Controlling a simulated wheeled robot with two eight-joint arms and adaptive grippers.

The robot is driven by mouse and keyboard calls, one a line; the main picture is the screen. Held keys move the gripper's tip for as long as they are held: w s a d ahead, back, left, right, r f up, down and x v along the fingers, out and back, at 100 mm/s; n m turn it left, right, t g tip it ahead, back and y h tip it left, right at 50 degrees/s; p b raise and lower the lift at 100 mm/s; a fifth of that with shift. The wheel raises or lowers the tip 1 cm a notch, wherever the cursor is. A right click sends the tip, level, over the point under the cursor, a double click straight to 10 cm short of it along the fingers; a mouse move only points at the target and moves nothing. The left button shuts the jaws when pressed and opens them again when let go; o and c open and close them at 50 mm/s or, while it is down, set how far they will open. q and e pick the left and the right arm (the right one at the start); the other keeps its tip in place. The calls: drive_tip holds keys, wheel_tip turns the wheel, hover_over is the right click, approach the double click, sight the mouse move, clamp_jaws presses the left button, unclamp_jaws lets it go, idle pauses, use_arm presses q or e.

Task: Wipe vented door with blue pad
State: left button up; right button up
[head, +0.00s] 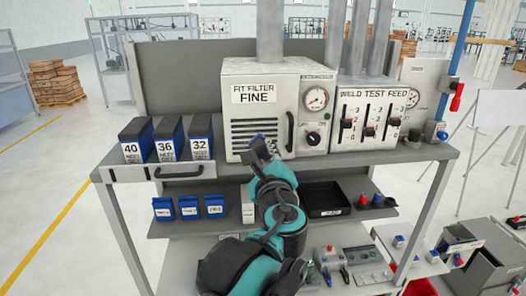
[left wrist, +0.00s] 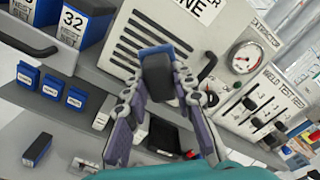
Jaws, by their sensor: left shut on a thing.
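The vented door (head: 252,128) is the pale slotted front of the box labelled "FIT FILTER FINE", with a dark handle on its right. Its slots also show in the left wrist view (left wrist: 128,45). My left gripper (head: 264,158) is in front of the lower part of the door, shut on the blue pad (head: 259,146). In the left wrist view the pad (left wrist: 157,68) is a dark block with a blue top edge, between the two fingers, and hides part of the slots. I cannot tell whether the pad touches the door. My right gripper is not in view.
Blue-and-black boxes marked 40, 36 and 32 (head: 168,140) stand left of the filter box. The "WELD TEST FEED" panel (head: 370,112) with levers is to its right. The lower shelf holds small blue boxes (head: 189,206) and a black tray (head: 325,198).

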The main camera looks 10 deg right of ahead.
use_arm(q)
drive_tip(key=a+f+n+b, duration=0.4)
drive_tip(key=a+n, duration=0.3)
drive_tip(key=n, duration=0.1)
drive_tip(key=shift+n, duration=0.5)
drive_tip(key=shift+w+a+b, duration=0.15)
drive_tip(key=shift+w+b, duration=0.25)
drive_tip(key=shift+w, duration=2.85)
drive_tip(key=shift+w, duration=1.05)
